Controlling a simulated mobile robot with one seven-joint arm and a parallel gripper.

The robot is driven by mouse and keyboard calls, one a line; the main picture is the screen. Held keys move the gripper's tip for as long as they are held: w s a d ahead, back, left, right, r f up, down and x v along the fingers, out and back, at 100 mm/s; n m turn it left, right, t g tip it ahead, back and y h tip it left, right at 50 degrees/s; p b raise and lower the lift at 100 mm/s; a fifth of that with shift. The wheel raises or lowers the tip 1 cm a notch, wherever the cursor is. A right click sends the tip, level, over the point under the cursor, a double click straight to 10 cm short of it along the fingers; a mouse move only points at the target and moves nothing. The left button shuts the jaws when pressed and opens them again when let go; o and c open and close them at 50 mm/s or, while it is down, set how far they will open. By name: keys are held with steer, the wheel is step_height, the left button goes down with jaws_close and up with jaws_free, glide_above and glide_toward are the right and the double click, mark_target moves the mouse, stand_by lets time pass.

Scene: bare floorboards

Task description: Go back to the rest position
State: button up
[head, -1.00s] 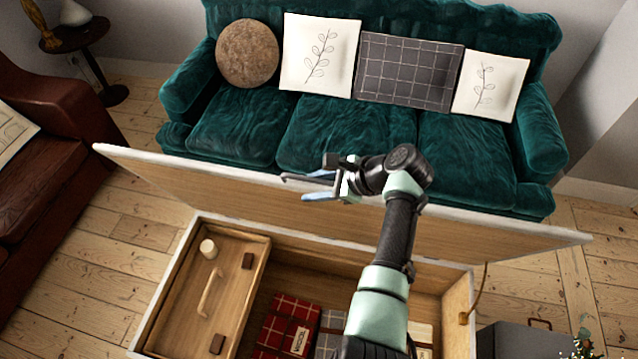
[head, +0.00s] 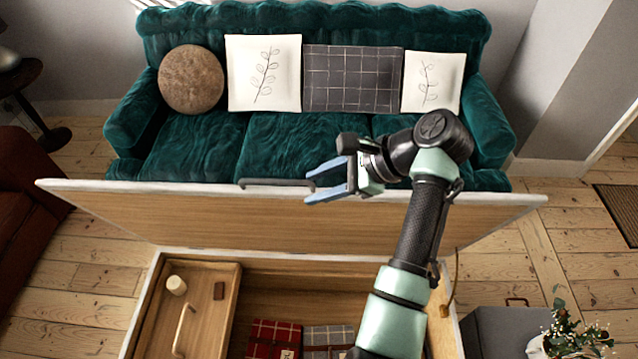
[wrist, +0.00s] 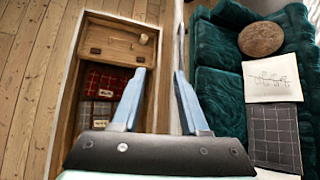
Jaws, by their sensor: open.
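My gripper (head: 328,181) is open and empty in the head view, held near the top edge of the raised chest lid (head: 300,215). The wooden chest (head: 140,315) stands open below. Its inner tray (head: 150,330) carries a small light cylinder (head: 176,285). Folded red plaid cloth (head: 272,335) and grey plaid cloth (head: 328,338) lie inside.
A green sofa (head: 290,145) with several cushions stands behind the lid. A brown armchair (head: 25,220) is at left, with a dark round side table (head: 25,85) behind it. A grey box (head: 505,330) and a plant (head: 565,335) are at lower right.

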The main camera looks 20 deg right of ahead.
stand_by(0.4)
steer(key=w+a+r+n+t+h+b, duration=0.1)
steer(key=w+r+n+t+h, duration=0.3)
steer(key=r, duration=0.7)
steer(key=w+a+r+n+t+h+b, duration=0.1)
steer(key=w+a+r+n+t+h, duration=0.15)
steer(key=r+n+t, duration=0.6)
steer(key=s+a+r+n+t, duration=0.2)
steer(key=s+r, duration=0.4)
steer(key=r, duration=0.3)
steer(key=s+a+r+n+t+h, duration=0.1)
steer(key=s+a+r+n+t, duration=0.2)
steer(key=s+r, duration=0.4)
steer(key=s+a+r+n+t, duration=0.2)
steer(key=s+r, duration=0.4)
steer(key=r, duration=0.5)
steer(key=n+t, duration=0.1)
steer(key=t, duration=0.1)
steer(key=shift+s+a+r+t, duration=0.15)
steer(key=shift+s+a+t, duration=0.05)
steer(key=shift+a+t, duration=0.15)
